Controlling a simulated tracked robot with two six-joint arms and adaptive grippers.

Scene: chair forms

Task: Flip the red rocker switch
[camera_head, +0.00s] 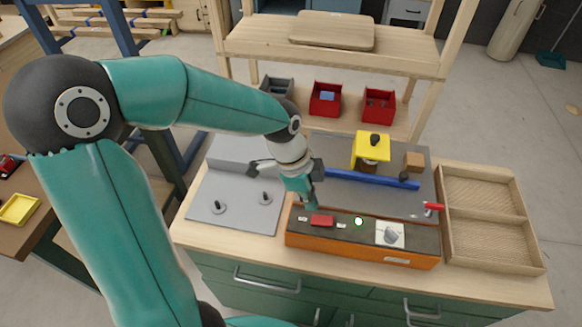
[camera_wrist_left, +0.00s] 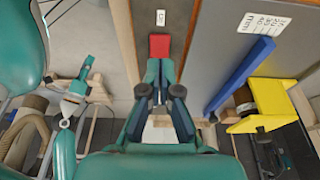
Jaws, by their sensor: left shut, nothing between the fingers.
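The red rocker switch (camera_head: 321,220) sits on the dark top of an orange control box (camera_head: 362,250) at the front of the bench. My left gripper (camera_head: 312,204) is shut and empty, with its fingertips at or just above the rear edge of the switch. In the left wrist view the red switch (camera_wrist_left: 159,46) lies just beyond the closed fingertips (camera_wrist_left: 160,64). I cannot tell whether they touch it. Which way the rocker is tilted is too small to tell. My right gripper is not in view.
A round light (camera_head: 358,222) and a grey knob (camera_head: 390,235) are on the same box. A blue bar (camera_head: 370,180) and a yellow block (camera_head: 370,150) stand behind it. A wooden tray (camera_head: 492,215) is at right, and a grey plate with pegs (camera_head: 235,200) at left.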

